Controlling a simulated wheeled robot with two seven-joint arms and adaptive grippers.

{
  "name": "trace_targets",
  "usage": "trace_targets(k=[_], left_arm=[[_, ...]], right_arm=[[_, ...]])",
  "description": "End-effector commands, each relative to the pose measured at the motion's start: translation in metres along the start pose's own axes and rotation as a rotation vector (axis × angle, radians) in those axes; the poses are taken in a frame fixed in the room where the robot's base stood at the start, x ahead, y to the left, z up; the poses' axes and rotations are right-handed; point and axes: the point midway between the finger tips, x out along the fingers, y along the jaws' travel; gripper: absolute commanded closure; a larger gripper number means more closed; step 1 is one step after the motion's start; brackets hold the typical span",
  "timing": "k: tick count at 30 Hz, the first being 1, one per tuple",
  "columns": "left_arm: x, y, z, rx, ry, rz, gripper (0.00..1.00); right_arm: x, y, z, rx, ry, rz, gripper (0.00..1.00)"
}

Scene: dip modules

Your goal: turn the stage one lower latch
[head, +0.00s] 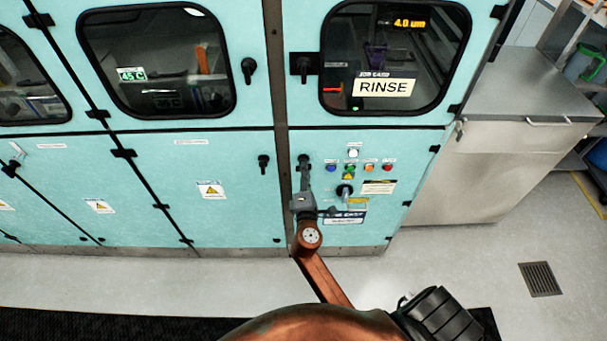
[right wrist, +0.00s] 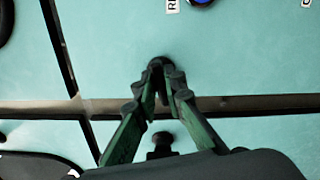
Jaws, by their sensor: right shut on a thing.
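Two black latches sit on the lower teal panels, on either side of a brown metal post. The latch right of the post (head: 303,158) is between the fingertips of my right gripper (head: 304,176), which is shut on it. The right wrist view shows the green-and-black fingers (right wrist: 164,84) closed around this black latch (right wrist: 157,63); its handle is mostly hidden, so its angle is unclear. The other lower latch (head: 263,163), left of the post, is free and points down; it also shows in the wrist view (right wrist: 160,143). My left gripper is not in view.
Coloured buttons (head: 351,168) and a small black knob (head: 344,190) lie just right of my gripper. Upper windowed doors carry black latches (head: 248,69) and a RINSE sign (head: 385,88). A steel cabinet (head: 500,150) stands at right. The floor in front is clear.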

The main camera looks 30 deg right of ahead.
Motion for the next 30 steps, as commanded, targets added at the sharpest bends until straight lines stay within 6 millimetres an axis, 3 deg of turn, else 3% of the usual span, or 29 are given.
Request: trace_targets(k=[12, 30], left_arm=[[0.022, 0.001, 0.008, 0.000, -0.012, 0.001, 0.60], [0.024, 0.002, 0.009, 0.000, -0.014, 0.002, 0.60]], right_arm=[[0.000, -0.003, 0.000, 0.215, -0.001, -0.002, 1.00], [0.000, -0.002, 0.000, 0.255, -0.001, -0.001, 1.00]])
